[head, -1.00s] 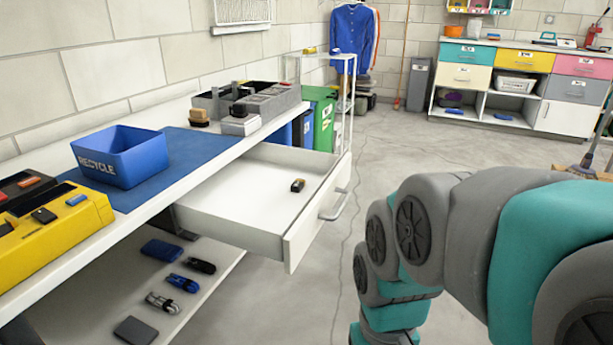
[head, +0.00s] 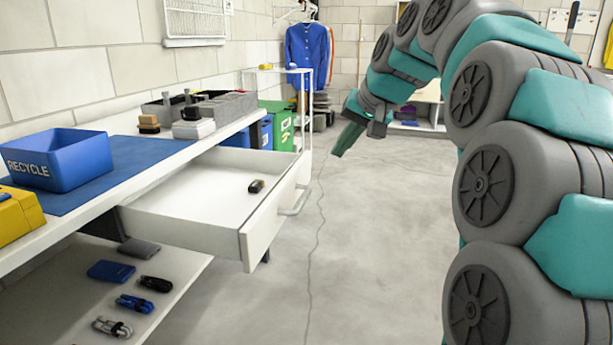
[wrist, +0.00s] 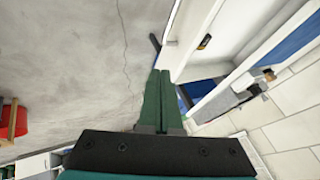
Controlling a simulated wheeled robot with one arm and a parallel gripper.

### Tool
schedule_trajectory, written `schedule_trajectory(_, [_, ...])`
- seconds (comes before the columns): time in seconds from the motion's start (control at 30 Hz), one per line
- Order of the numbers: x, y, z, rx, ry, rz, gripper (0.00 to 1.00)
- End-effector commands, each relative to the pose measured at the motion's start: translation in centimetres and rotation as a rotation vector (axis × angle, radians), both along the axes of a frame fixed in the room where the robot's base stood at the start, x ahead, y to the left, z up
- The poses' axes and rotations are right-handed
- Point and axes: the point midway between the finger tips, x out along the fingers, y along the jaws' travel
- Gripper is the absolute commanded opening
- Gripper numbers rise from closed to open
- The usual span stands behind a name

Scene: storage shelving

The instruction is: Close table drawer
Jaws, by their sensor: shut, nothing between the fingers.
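The table drawer (head: 205,200) is pulled far out from under the white table and stands open. Its front panel (head: 262,228) carries a silver bar handle (head: 297,201). A small dark item (head: 256,186) lies inside the drawer. My gripper (head: 337,154) is in the air to the right of the drawer front and beyond it, apart from the handle. Its green fingers are together and empty; they also show in the wrist view (wrist: 161,75). In the wrist view the drawer front (wrist: 190,28) is at the upper right, beside the fingertips.
On the table are a blue RECYCLE bin (head: 60,160), a blue mat (head: 140,150) and a grey organizer (head: 215,105). Cables and small items lie on the lower shelf (head: 165,318). Green and blue bins (head: 278,125) stand behind the drawer. The concrete floor (head: 350,240) to the right is clear.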

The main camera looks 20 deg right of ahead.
Motion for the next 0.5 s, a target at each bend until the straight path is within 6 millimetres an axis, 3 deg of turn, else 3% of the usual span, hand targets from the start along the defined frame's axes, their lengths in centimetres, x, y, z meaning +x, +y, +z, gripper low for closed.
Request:
schedule_trajectory(0.17, [0.7,-0.1,-0.6,0.003,-0.004,-0.005,0.00])
schedule_trajectory(0.5, [4.2,1.1,-5.8,0.003,0.003,-0.004,0.00])
